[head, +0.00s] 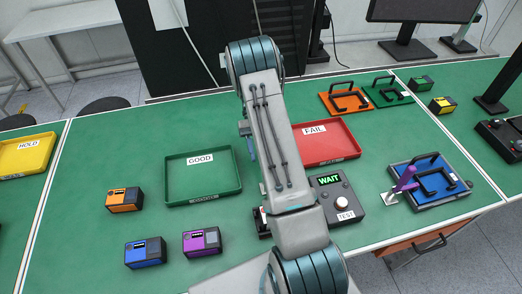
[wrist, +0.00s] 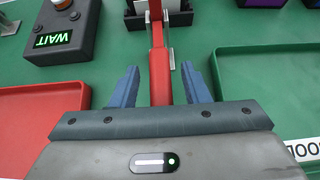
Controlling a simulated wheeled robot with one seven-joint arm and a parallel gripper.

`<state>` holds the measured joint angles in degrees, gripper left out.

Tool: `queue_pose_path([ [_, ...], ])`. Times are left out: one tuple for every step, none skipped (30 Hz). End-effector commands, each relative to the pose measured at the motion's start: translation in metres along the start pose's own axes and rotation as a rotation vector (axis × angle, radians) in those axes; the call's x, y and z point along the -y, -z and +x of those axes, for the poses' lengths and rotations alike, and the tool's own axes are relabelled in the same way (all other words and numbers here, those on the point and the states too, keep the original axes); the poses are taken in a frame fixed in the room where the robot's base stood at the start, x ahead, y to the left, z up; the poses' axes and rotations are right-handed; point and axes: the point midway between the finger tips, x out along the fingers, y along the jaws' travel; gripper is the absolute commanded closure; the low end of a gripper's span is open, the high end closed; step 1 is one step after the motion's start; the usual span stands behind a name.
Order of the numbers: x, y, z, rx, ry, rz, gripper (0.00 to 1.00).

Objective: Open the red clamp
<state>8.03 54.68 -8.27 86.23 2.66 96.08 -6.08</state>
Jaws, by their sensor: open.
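The red clamp's handle (wrist: 159,75) shows in the wrist view as a long red bar, running from its grey bracket down toward my gripper's palm. My gripper (wrist: 160,68) is open, with one blue finger on each side of the handle and a visible gap on both sides. The handle's lower end is hidden behind the palm. In the head view my arm covers most of the clamp, and only part of its dark fixture (head: 261,222) shows at the arm's left edge.
The grey TEST box (head: 338,200) reads WAIT, right of my arm. The green GOOD tray (head: 170,203) and red FAIL tray (head: 350,152) flank the arm. A purple clamp (head: 406,178) stands at a blue fixture on the right. Orange, blue and purple boxes sit at left.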

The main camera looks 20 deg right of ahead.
Motion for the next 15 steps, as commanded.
queue_pose_path([
  [0.0, 0.0, -0.002, -0.001, -0.001, 0.0, 0.58],
  [0.0, 0.0, -0.004, -0.001, -0.001, 0.0, 0.58],
  [0.0, 0.001, -0.008, -0.003, -0.001, -0.001, 0.58],
  [0.0, 0.0, -0.011, -0.002, -0.001, -0.001, 0.58],
  [0.0, 0.0, -0.015, -0.002, -0.001, -0.001, 0.58],
  [0.0, 0.001, -0.021, -0.003, -0.001, -0.001, 0.58],
  [0.0, 0.0, -0.026, -0.002, -0.001, -0.001, 0.58],
  [0.0, 0.001, -0.03, -0.003, -0.001, -0.001, 0.58],
  [0.0, 0.001, -0.036, -0.003, -0.001, -0.001, 0.58],
  [0.0, 0.001, -0.041, -0.003, -0.001, -0.001, 0.58],
  [0.0, 0.0, -0.045, -0.003, -0.001, -0.001, 0.58],
  [0.0, 0.0, -0.05, -0.003, -0.001, -0.001, 0.58],
  [0.0, 0.001, -0.053, -0.002, -0.001, -0.001, 0.58],
  [0.0, 0.001, -0.057, -0.002, -0.001, -0.001, 0.58],
  [0.0, 0.001, -0.061, -0.002, -0.001, -0.001, 0.58],
])
